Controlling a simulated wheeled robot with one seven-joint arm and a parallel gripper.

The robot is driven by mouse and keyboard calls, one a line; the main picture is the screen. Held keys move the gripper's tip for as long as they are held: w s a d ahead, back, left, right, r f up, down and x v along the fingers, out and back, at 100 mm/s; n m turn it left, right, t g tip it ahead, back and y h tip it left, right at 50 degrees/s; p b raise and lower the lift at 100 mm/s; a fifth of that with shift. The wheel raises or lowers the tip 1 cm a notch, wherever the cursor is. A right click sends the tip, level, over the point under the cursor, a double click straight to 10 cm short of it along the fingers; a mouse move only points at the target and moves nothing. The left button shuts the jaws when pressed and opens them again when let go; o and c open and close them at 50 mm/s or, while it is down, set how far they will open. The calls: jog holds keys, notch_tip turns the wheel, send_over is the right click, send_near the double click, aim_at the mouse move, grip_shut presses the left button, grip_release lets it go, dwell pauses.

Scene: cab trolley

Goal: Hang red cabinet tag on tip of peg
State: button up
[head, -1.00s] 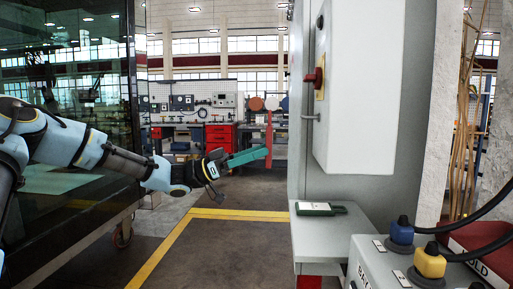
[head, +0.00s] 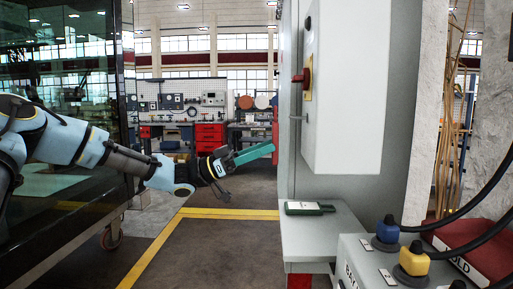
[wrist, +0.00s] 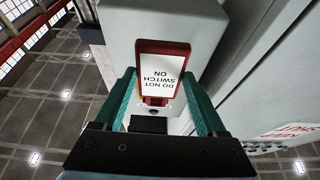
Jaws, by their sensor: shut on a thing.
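My gripper (head: 270,149) is shut on the red tag (head: 275,128), and its green fingers point right toward the cabinet. In the head view the tag is a narrow upright red strip at the cabinet's left edge, partly hidden there. In the wrist view the tag (wrist: 162,70) sits between the fingertips (wrist: 159,80), its white face reading "DO NOT SWITCH ON" upside down. A grey peg-like part (head: 296,117) sticks out left from the cabinet box (head: 345,90), below the red switch handle (head: 301,78). The tag looks apart from it; depth is hard to tell.
A grey ledge (head: 310,232) below holds a green handheld device (head: 309,208). A console with a blue plug (head: 388,230) and a yellow plug (head: 414,258) stands front right. Dark glass panels (head: 60,190) stand left. The floor between is clear.

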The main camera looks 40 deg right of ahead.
jog(key=shift+s+d+f+b, duration=0.25)
jog(key=shift+s+d, duration=0.3)
jog(key=shift+d, duration=0.15)
jog(key=shift+s+d+f+b, duration=0.2)
jog(key=shift+s+d+b, duration=0.1)
jog(key=shift+s+d, duration=0.35)
jog(key=shift+s+d+f+b, duration=0.25)
jog(key=shift+s+d, duration=0.25)
jog(key=shift+d, duration=0.25)
